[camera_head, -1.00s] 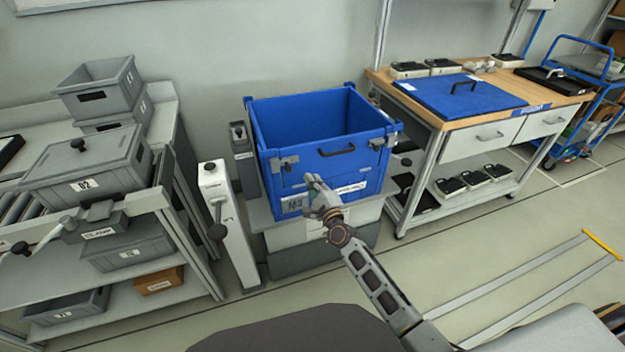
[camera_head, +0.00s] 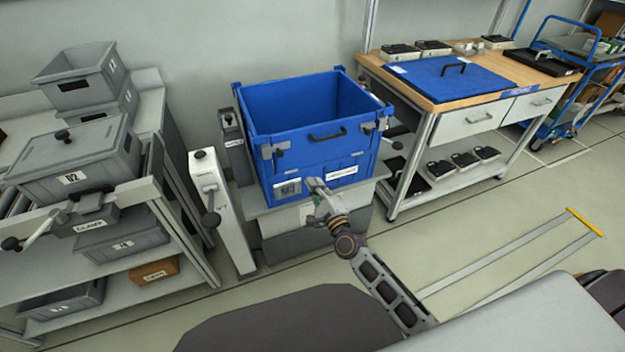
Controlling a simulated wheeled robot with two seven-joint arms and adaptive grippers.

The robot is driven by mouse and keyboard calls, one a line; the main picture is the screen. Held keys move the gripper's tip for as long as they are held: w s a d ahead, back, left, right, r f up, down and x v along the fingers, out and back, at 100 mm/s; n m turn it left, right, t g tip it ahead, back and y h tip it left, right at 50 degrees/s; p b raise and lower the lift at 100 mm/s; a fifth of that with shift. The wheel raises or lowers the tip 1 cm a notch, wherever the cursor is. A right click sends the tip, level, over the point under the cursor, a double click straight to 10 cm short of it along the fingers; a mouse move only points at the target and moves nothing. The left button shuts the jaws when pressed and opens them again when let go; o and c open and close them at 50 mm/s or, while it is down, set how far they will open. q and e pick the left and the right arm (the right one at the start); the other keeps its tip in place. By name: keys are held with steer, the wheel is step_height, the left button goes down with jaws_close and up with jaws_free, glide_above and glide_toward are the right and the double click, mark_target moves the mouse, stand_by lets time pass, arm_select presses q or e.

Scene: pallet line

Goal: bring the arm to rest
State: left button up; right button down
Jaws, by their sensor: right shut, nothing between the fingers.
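My right arm reaches up from the bottom of the head view. Its right gripper (camera_head: 318,188) is shut and empty. In the picture it overlaps the lower front of a blue crate (camera_head: 308,155); I cannot tell whether it touches the crate. The crate is open at the top and stands on a grey base (camera_head: 292,222). My left gripper is not in view.
A wooden-topped bench (camera_head: 480,92) with a blue lid (camera_head: 452,78) stands at the right. A white post (camera_head: 222,215) stands left of the crate. A grey rack (camera_head: 150,190) with several bins is at the left. The floor (camera_head: 480,235) at the right is mostly clear.

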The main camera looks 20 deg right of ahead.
steer(key=shift+s, duration=0.3)
